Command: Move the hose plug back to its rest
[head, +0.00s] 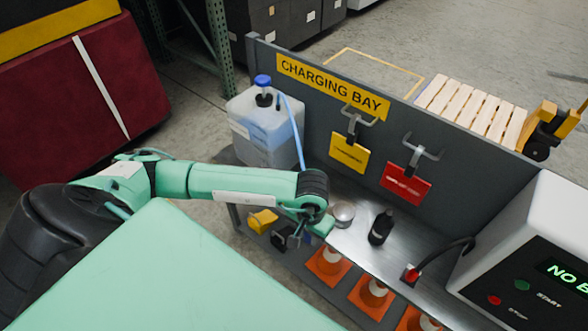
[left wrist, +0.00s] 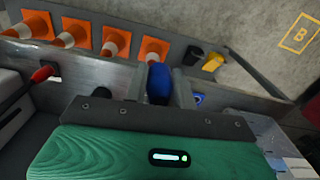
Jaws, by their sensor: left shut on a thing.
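My left gripper (head: 322,228) is over the metal bench beside a small silver round piece. In the left wrist view its two fingers (left wrist: 160,88) are shut on a blue plug (left wrist: 158,84), which I take to be the hose plug. In the head view only a bit of blue (head: 326,226) shows at the fingers. A pale blue hose (head: 293,130) runs down from a translucent jug (head: 258,125) with a blue cap and goes behind my arm. A blue ring-like piece (left wrist: 198,98) lies near the fingers; I cannot tell if it is the rest. My right gripper is not in view.
A silver round piece (head: 343,213), a black bottle-like piece (head: 381,228) and a red cable plug (head: 411,274) are on the bench. A white charger box (head: 530,250) stands right. Orange cones (head: 328,264) are below. A grey panel (head: 300,95) with hanging tags stands behind.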

